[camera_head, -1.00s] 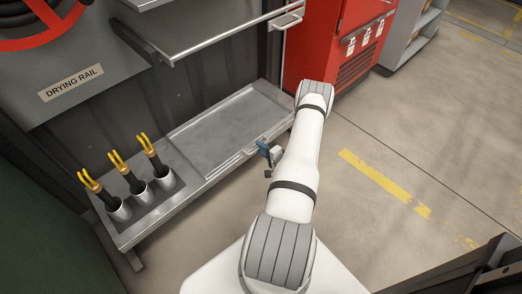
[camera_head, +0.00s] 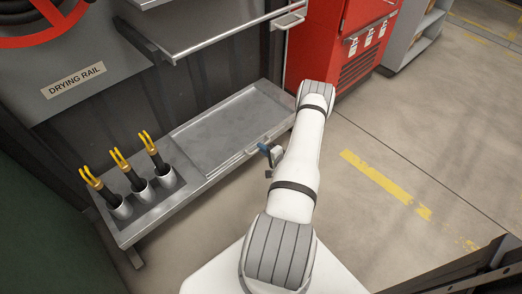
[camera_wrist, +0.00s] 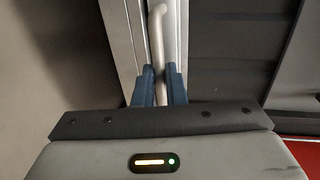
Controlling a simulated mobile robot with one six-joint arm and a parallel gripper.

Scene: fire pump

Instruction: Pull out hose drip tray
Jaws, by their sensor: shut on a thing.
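The hose drip tray (camera_head: 232,117) is a flat grey metal tray set in the low metal bench below the drying rail. A bar handle runs along its front edge; the handle (camera_wrist: 158,30) shows close up in the wrist view. My gripper (camera_wrist: 160,82) has its two blue fingers on either side of the handle and is shut on it. In the head view my gripper (camera_head: 268,152) shows only in part at the tray's front edge; my arm hides the rest of it and the tray's front right corner.
Several black nozzles with yellow handles (camera_head: 129,171) stand in cups at the bench's left end. A red cabinet (camera_head: 335,40) stands at the back right. An upper rail with a handle (camera_head: 220,35) hangs above the tray. The floor in front and right is clear.

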